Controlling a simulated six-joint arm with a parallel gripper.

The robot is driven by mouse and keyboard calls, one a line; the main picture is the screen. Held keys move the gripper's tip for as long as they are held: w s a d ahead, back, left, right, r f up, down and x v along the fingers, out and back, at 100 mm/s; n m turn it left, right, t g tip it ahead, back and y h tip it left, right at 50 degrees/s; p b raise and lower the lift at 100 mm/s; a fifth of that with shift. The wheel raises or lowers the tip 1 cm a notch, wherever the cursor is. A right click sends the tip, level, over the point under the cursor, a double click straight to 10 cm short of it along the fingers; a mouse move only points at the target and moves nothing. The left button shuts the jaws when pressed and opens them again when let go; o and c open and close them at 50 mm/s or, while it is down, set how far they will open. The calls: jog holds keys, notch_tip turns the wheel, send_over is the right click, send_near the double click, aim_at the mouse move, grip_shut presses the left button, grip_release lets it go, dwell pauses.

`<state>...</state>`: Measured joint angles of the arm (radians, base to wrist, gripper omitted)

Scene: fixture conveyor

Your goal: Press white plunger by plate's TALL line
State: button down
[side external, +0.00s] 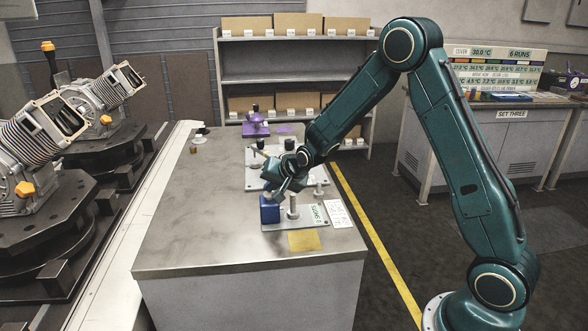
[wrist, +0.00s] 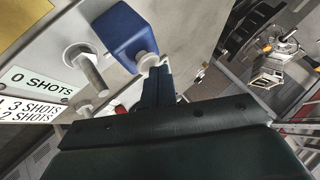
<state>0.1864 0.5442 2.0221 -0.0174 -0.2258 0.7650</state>
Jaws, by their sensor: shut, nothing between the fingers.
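A blue block (wrist: 125,34) with a round white plunger (wrist: 147,62) on its near face shows in the wrist view. In the side view the blue block (side external: 269,211) stands at the left end of a light metal plate (side external: 277,228), and my gripper hides the plunger. My gripper (wrist: 156,72) is shut and empty, its fingertips right at the plunger; I cannot tell whether they touch. In the side view my gripper (side external: 273,196) is just above the block. The plate's label (wrist: 42,84) reads "0 SHOTS". A white card (wrist: 28,109) beside it shows "3 SHOTS" and "2 SHOTS" lines, partly cut off.
A grey metal post (wrist: 88,70) stands beside the block. A yellow note (side external: 304,241) lies in front of the plate. Another plate (side external: 256,180) with fittings and a purple device (side external: 255,124) stand farther back. The left of the bench (side external: 195,215) is clear.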

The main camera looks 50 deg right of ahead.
jog(key=shift+f, duration=0.25)
dwell(0.4)
jog(key=shift+r, duration=1.05)
jog(key=shift+r, duration=0.1)
jog(key=shift+r, duration=2.4)
dwell(1.0)
notch_tip(320, 180, up, 4)
jog(key=shift+f, duration=0.1)
jog(key=shift+f, duration=0.2)
dwell(0.4)
